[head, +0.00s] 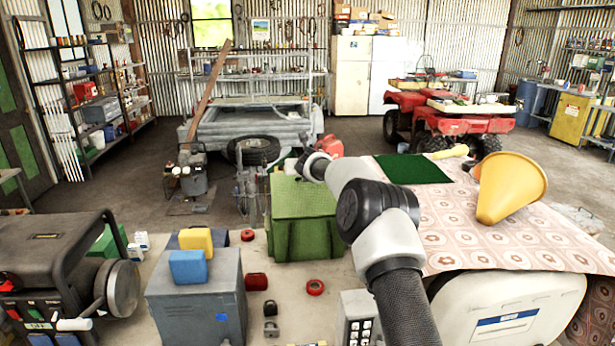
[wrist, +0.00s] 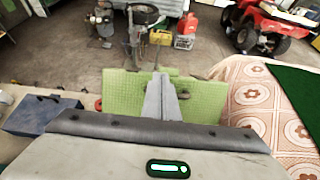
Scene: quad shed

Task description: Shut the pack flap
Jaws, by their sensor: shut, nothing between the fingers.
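The green pack (head: 305,237) stands on the pale surface in the middle of the head view, with dark straps on its front. Its light green top panel (wrist: 122,92) spreads below my gripper in the wrist view. I cannot tell how far the flap is from closed. My gripper (wrist: 160,78) is shut and empty, its fingers pointing over the middle of the panel. I cannot tell whether they touch it. My arm hides the right part of the pack in the head view.
A yellow funnel (head: 508,190) lies on the patterned cloth (head: 500,238) at right, near a dark green mat (head: 412,169). A grey metal box (head: 200,297) with sponges stands at left, beside a black generator (head: 60,265). Small red and dark items lie before the pack.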

